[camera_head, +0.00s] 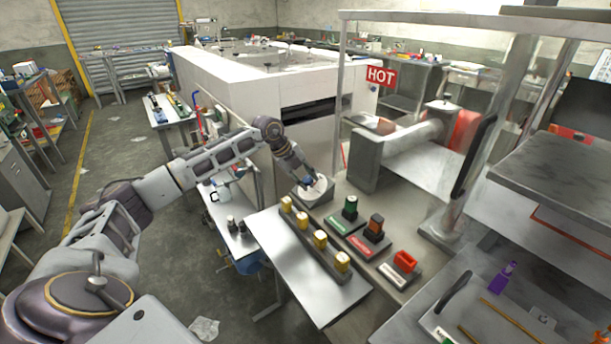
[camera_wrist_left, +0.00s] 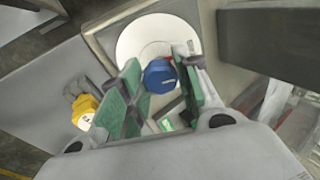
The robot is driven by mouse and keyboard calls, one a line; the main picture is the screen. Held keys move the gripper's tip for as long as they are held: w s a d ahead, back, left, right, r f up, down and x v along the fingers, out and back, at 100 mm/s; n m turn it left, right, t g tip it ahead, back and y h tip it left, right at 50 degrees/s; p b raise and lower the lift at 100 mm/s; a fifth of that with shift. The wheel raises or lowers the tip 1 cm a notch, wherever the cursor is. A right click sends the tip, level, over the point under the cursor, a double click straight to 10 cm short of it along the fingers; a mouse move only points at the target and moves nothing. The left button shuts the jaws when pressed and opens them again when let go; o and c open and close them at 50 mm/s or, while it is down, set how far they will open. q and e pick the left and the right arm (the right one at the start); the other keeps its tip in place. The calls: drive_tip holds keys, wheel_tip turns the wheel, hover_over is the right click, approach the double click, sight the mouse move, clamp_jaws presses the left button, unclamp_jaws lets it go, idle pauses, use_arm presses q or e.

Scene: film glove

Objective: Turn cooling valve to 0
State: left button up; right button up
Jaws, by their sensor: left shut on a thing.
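The cooling valve is a blue knob (camera_wrist_left: 159,77) on a round white dial (camera_wrist_left: 150,38). The white dial also shows in the head view (camera_head: 321,185), on a grey box at the far end of the panel. My left gripper (camera_wrist_left: 163,84) is at the dial, its green-padded fingers on either side of the blue knob and shut on it. In the head view my left gripper (camera_head: 311,184) partly covers the knob and dial. The dial's marks and the knob's pointer are too small to read. My right gripper is not in view.
Several yellow knobs (camera_head: 320,239) stand in a row on the near table.

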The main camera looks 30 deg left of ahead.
use_arm(q)
drive_tip(key=shift+r+n, duration=0.1)
drive_tip(key=shift+n, duration=0.3)
drive_tip(key=o, duration=1)
drive_tip(key=v, duration=1.2)
drive_tip(key=shift+a, duration=0.1)
idle(0.4)
